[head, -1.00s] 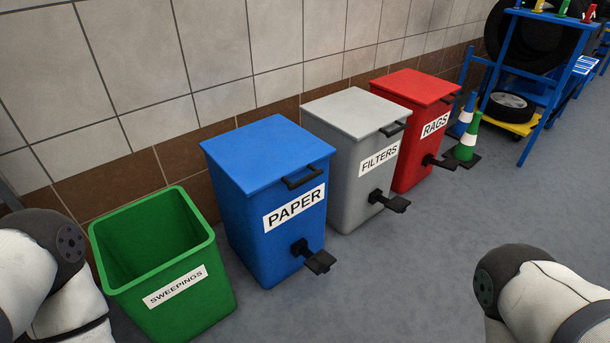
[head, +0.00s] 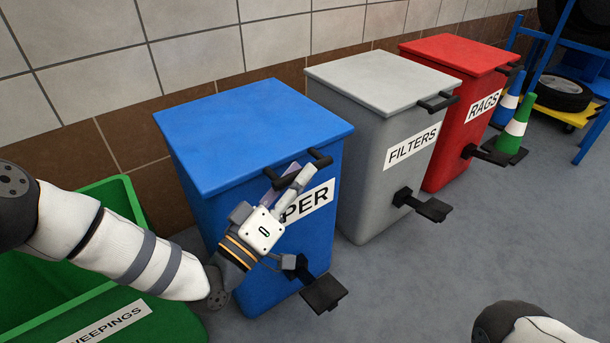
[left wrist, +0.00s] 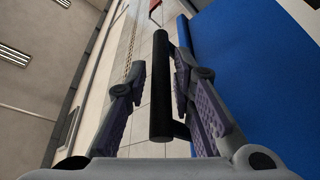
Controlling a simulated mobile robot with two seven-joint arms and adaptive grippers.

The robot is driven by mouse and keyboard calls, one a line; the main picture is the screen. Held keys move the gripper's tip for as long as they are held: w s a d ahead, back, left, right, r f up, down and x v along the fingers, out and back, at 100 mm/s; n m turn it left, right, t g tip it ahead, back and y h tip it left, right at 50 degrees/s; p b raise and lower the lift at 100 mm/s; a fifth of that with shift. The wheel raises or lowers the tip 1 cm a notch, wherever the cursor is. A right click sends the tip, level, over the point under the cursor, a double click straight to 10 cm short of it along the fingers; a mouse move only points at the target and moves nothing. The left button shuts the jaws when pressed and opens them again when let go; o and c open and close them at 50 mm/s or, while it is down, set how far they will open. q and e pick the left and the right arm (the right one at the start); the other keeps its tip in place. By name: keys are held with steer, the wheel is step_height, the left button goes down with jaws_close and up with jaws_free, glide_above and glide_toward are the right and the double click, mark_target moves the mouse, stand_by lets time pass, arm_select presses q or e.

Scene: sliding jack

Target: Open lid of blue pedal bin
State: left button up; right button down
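The blue pedal bin (head: 240,215) labelled PAPER stands against the tiled wall with its blue lid (head: 250,130) closed. A black handle (head: 320,158) is at the lid's front edge, and a black pedal (head: 323,293) is low on the front. My left gripper (head: 292,178) is at the handle, in front of the label and hiding part of it. In the left wrist view the black handle (left wrist: 161,85) lies between the two open fingers, with gaps visible beside it. My right gripper is not in view; only part of my right arm shows at the bottom right.
A green open bin (head: 150,310) stands left of the blue bin, under my left arm. A grey bin (head: 370,170) and a red bin (head: 450,140) stand to the right, with cones (head: 513,138) beyond. The grey floor (head: 430,270) in front is clear.

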arm_select(q)
steer(key=shift+x, duration=1)
jaws_close()
